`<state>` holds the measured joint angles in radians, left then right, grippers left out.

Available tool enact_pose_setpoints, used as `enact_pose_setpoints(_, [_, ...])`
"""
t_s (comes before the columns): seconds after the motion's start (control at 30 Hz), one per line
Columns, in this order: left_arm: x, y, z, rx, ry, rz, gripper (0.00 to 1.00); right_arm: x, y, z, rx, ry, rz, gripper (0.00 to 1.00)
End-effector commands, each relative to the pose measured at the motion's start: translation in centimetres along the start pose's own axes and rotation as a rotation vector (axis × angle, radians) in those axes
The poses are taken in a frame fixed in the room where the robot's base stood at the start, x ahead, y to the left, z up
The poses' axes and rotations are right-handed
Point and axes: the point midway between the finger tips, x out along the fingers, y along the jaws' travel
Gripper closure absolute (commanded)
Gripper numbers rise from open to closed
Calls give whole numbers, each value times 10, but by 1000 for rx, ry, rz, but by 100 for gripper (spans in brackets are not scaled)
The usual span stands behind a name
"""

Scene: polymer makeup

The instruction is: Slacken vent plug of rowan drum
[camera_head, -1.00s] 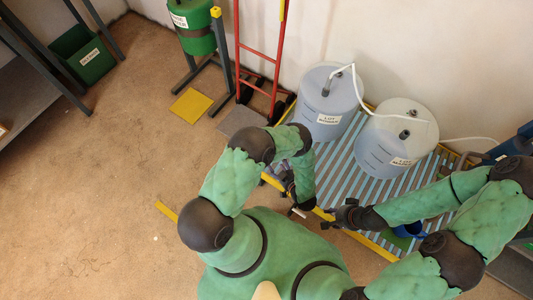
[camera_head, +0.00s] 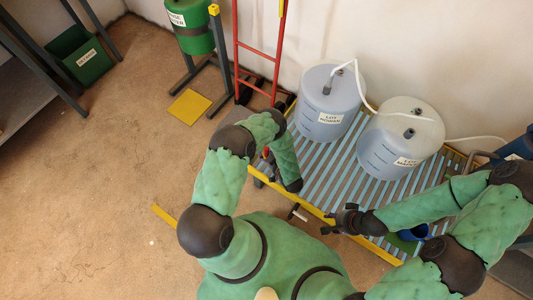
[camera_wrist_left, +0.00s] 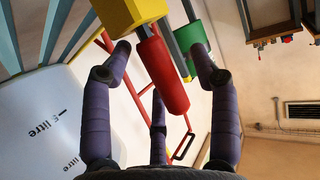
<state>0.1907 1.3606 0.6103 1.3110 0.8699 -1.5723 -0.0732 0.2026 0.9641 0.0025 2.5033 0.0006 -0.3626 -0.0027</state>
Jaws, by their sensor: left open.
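Two pale translucent drums stand on the striped pallet: the left drum (camera_head: 328,105) and the right drum (camera_head: 400,138). Each has a dark fitting on top. Their labels are too blurred to read surely, so I cannot tell which is rowan. In the left wrist view, my left gripper (camera_wrist_left: 160,62) is open, its fingers spread around a red cylindrical handle (camera_wrist_left: 163,76) below a yellow block (camera_wrist_left: 130,12). Contact is unclear. In the head view my forearm mostly hides this gripper. My right gripper (camera_head: 343,220) is spread open and empty over the pallet's front edge.
A white hose (camera_head: 368,98) runs from the left drum's top across the right drum. A blue container (camera_head: 413,232) stands at the pallet's front right. A red hand truck (camera_head: 262,50) leans on the wall, beside a green drum (camera_head: 190,28). Open floor lies left.

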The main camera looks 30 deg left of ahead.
Motion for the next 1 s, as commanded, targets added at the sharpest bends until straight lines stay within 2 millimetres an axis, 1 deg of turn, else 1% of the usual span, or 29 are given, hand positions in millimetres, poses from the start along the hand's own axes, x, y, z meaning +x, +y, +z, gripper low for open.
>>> enact_pose_setpoints(0.17, [0,0,-1,0,0,1,40,-1,0,0,0,0,0,60])
enact_pose_setpoints(0.27, [0,0,0,0,-1,1,65,-1,0,0,0,1,0,60])
enact_pose_setpoints(0.3, [0,0,0,0,0,1,76,-1,0,0,0,1,0,60])
enact_pose_setpoints(0.37, [0,0,0,0,-1,1,93,-1,0,0,0,1,0,60])
enact_pose_setpoints(0.4, [0,0,0,0,-1,1,100,-1,0,0,0,1,0,60])
enact_pose_setpoints(0.77, [0,1,-2,0,0,1,100,-1,0,0,0,0,0,60])
enact_pose_setpoints(0.87, [0,2,-5,-1,0,1,100,-3,-1,0,0,0,0,60])
enact_pose_setpoints(1.0, [0,4,-15,-2,0,1,100,-8,-3,0,0,0,0,60])
